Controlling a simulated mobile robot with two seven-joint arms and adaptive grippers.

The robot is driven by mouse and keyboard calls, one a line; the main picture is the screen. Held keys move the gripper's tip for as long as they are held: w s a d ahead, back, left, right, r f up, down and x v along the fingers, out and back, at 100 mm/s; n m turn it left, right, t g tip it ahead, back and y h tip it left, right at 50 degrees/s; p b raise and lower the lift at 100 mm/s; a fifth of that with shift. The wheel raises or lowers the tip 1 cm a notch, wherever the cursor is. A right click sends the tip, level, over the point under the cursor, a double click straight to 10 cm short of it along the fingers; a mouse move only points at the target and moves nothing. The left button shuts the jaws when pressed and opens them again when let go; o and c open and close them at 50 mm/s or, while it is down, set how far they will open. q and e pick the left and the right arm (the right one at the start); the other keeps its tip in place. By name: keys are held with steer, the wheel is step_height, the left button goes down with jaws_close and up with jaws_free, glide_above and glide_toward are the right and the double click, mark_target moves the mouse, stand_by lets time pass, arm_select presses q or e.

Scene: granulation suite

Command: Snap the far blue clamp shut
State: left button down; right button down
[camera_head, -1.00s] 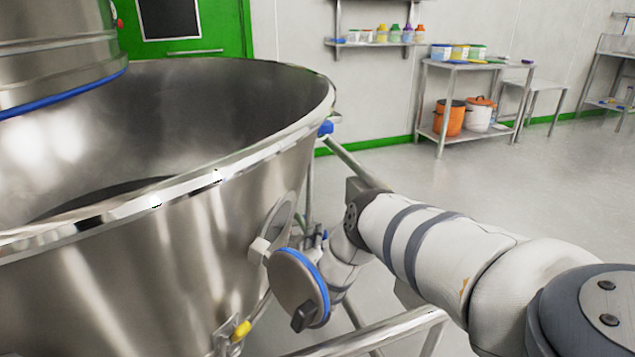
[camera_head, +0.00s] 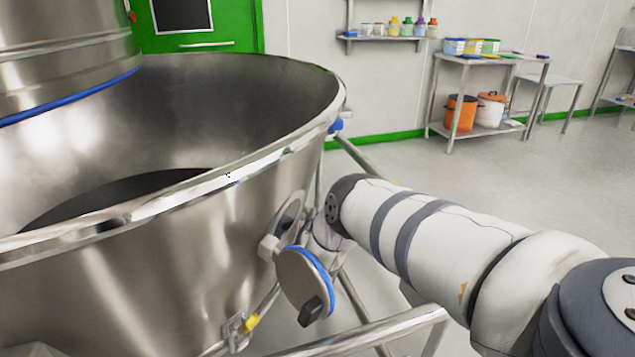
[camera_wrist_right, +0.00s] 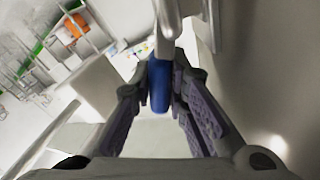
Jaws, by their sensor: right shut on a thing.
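A blue clamp (camera_head: 336,125) sits on the outside of the large steel bowl's rim (camera_head: 228,178), at its far right end. In the head view my right arm reaches behind the round port cover, and its gripper (camera_head: 322,236) is mostly hidden by the bowl and cover. In the right wrist view a blue clamp handle (camera_wrist_right: 159,84) lies between my right gripper's fingers (camera_wrist_right: 160,95), which are shut on it beside a steel part. I cannot tell whether this is the same clamp as at the rim. My left gripper is not in view.
The round port cover (camera_head: 303,282) with a blue seal stands open close to my right arm. A yellow-handled latch (camera_head: 250,322) and a steel rail (camera_head: 370,333) are below. A steel table (camera_head: 487,60) with tubs stands far back; open floor lies between.

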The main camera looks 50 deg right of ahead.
stand_by(0.5)
steer(key=c, duration=1.6)
jaws_free()
steer(key=shift+o, duration=0.2)
